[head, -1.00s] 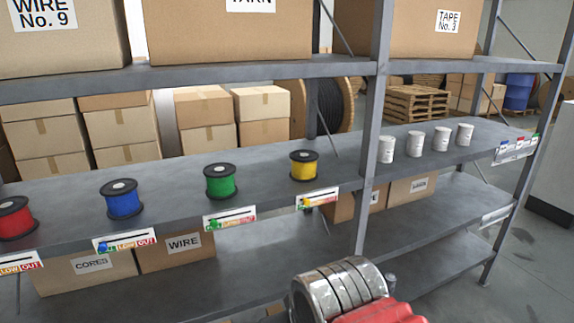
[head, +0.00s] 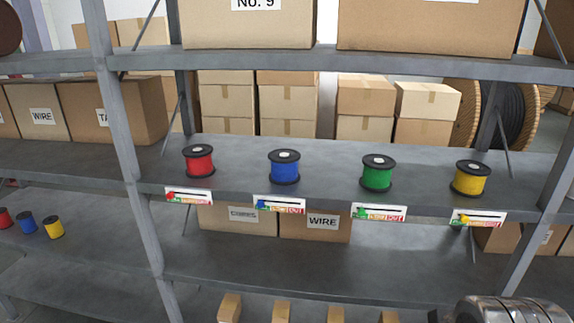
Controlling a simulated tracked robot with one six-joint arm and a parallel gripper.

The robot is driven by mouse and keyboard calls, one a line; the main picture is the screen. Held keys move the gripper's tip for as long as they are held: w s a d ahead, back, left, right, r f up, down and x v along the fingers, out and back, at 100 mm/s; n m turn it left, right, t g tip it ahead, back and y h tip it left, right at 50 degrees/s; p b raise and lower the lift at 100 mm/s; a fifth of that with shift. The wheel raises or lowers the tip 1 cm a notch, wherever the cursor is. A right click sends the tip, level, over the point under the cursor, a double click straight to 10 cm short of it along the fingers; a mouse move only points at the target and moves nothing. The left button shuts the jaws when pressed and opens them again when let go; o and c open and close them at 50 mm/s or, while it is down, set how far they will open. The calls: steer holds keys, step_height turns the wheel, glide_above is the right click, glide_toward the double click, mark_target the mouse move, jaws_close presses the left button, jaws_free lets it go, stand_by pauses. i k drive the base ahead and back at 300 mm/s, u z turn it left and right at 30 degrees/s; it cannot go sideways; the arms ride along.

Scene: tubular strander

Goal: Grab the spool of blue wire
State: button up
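The spool of blue wire (head: 284,168) stands upright on the middle shelf (head: 330,163), with black flanges at top and bottom. It stands between the spool of red wire (head: 199,162) on its left and the spool of green wire (head: 377,174) on its right. A smaller blue spool (head: 26,223) sits on a lower shelf at the far left. Part of my arm shows at the bottom right corner. My gripper's fingers are not in view.
A spool of yellow wire (head: 470,179) stands at the right of the same shelf. Labels with sliders hang on the shelf's front edge. Shelf posts (head: 128,150) stand left and right of the spools. Boxes (head: 425,28) fill the shelf above.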

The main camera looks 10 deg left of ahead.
mark_target(285, 160)
steer(key=z, duration=0.1)
steer(key=k, duration=0.55)
steer(key=u, duration=1.25)
steer(key=i, duration=1.6)
